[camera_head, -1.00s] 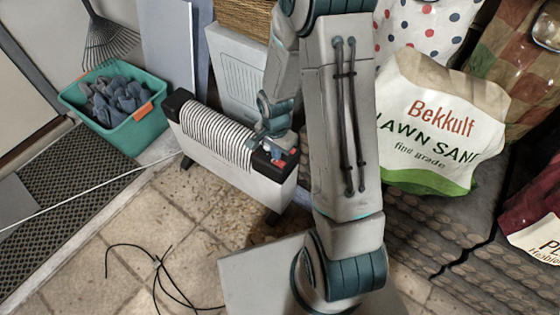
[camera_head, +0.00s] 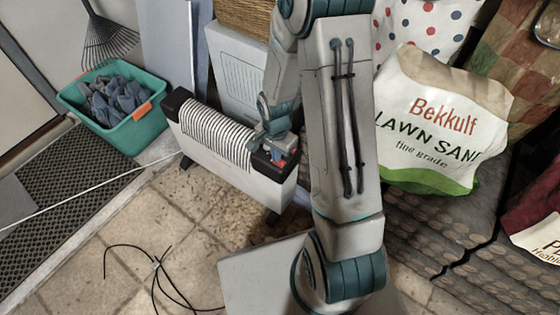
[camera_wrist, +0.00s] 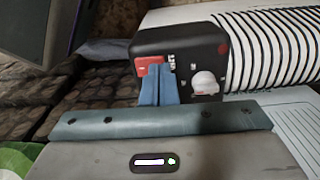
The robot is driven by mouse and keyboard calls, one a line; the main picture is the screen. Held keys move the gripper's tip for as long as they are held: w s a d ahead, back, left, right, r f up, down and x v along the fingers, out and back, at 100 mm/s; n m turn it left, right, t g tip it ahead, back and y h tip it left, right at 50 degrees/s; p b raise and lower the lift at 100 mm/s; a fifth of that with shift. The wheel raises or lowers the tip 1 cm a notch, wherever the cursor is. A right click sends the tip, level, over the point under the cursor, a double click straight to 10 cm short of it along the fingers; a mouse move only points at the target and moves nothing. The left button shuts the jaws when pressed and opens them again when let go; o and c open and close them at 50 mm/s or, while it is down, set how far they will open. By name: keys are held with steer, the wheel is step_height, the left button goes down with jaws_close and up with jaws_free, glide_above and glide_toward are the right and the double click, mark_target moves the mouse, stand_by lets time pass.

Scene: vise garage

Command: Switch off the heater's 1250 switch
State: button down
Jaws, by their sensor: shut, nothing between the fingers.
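The heater (camera_head: 232,171) is a white convector with a ribbed top grille and black end caps; it stands on the tiled floor, left of my arm. Its black control end (camera_wrist: 218,50) shows in the wrist view with a red rocker switch (camera_wrist: 151,67) at the left and a white round knob (camera_wrist: 204,83) at the right. Small white lettering beside the switch is too small to read. My gripper (camera_wrist: 159,72) is shut and empty, its blue fingertips at the red switch and covering part of it. In the head view my gripper (camera_head: 279,152) is over the heater's right end.
A green tub (camera_head: 117,125) with blue-grey cloths stands left of the heater. A white sand bag (camera_head: 440,120) stands right of my arm. A white cable (camera_head: 80,196) and a black cable (camera_head: 158,270) lie on the floor. The front tiles are mostly open.

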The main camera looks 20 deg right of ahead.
steer(key=shift+f, duration=0.25)
steer(key=shift+r+p, duration=2.65)
steer(key=shift+r, duration=0.95)
steer(key=shift+f, duration=0.1)
steer(key=s+r+n+t+p, duration=0.1)
steer(key=s+r+n+p, duration=0.2)
steer(key=r+p, duration=0.6)
steer(key=s+r+n+t+p, duration=0.1)
steer(key=s+r+n+p, duration=0.3)
steer(key=r, duration=2.2)
steer(key=s+r+n+p, duration=0.3)
steer(key=s+r+p, duration=0.3)
steer(key=r+p, duration=1)
step_height(320, 180, up, 2)
steer(key=shift+s+r+n+t, duration=0.15)
steer(key=shift+s+n+t, duration=0.15)
steer(key=shift+s+t, duration=0.1)
